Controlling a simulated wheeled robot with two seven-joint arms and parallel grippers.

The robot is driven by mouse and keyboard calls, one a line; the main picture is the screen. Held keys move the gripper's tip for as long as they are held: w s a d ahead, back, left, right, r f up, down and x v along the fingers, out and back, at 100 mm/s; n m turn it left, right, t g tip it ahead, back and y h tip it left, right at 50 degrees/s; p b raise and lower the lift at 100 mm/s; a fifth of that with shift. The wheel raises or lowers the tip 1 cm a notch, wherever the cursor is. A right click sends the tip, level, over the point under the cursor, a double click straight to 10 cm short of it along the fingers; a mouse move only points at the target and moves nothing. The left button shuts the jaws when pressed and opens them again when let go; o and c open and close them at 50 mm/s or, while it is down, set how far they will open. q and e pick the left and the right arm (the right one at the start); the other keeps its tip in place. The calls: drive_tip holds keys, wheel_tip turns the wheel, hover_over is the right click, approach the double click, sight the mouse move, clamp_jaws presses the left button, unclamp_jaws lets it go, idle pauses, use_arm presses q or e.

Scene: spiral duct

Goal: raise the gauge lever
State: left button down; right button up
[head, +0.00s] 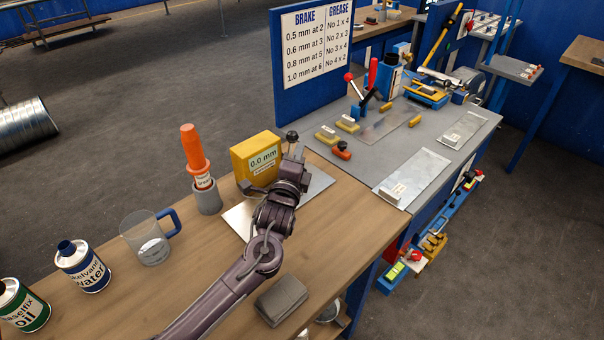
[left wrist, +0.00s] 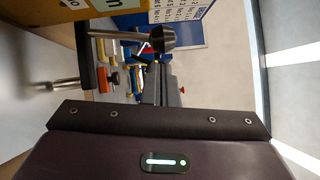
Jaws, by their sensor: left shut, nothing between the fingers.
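The yellow gauge (head: 257,156) stands on the wooden bench, and its display reads 0.0 mm. Its lever ends in a black knob (head: 292,136) at the right of the gauge. In the left wrist view the gauge (left wrist: 40,10) is cut off at the upper left, and the metal lever rod with its black knob (left wrist: 162,40) crosses the upper middle. My left gripper (head: 297,153) is shut and empty, its tips close below the knob. In the left wrist view the left gripper (left wrist: 157,80) appears just under the knob; I cannot tell whether they touch. My right gripper is not in view.
A metal sheet (head: 318,184) lies under my gripper. An orange-topped bottle in a grey cup (head: 207,200), a clear mug (head: 150,243), cans (head: 81,266) and a grey block (head: 281,300) stand on the bench. A blue sign board (head: 317,48) rises behind the grey table.

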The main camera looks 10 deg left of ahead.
use_arm(q)
drive_tip(key=shift+w+a+r, duration=0.15)
drive_tip(key=shift+w+a, duration=0.15)
drive_tip(key=shift+a, duration=0.05)
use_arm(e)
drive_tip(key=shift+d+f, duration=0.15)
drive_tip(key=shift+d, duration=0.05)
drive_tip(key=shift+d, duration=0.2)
use_arm(q)
drive_tip(key=shift+r, duration=0.1)
